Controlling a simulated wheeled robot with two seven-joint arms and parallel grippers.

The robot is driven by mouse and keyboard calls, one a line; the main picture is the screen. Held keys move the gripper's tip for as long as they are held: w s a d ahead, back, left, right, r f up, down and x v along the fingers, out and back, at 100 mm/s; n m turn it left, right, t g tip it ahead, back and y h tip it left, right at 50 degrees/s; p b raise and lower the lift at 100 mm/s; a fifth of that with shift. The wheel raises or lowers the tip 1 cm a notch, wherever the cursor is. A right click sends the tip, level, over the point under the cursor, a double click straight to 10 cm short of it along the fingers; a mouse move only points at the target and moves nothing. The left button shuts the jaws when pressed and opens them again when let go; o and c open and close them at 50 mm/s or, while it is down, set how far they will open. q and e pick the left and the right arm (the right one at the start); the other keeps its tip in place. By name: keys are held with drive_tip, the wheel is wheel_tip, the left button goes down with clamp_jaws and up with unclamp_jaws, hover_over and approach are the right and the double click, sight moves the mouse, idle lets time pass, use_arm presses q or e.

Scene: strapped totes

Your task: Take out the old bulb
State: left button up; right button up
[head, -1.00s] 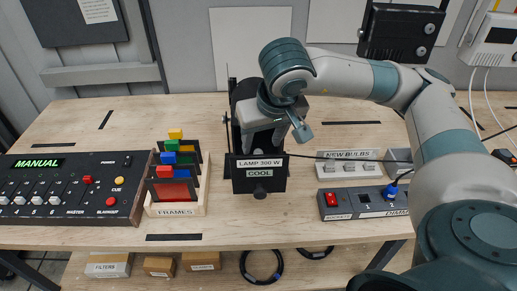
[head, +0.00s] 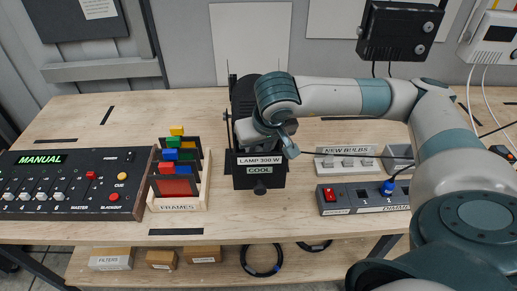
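The black lamp housing (head: 242,96) stands on the bench, with a front plate reading "LAMP 300 W" and "COOL" and a dark knob below. The old bulb is not visible. My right gripper (head: 248,132) is at the lamp, just above the front plate, and hides part of the housing. Its fingertips cannot be made out, so I cannot tell whether it is open or holds anything. The white "NEW BULBS" holder (head: 346,152) stands to the right of the lamp, partly behind a cable. My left gripper is not in view.
A dimmer box (head: 345,208) with a red switch and blue plug sits at right front. A wooden rack of coloured frames (head: 178,205) stands left of the lamp, beside a lighting console (head: 65,205). Bench space is clear behind the frames.

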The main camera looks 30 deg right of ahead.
clamp_jaws()
drive_tip(key=shift+r+p, duration=0.75)
drive_tip(key=shift+r, duration=1.8)
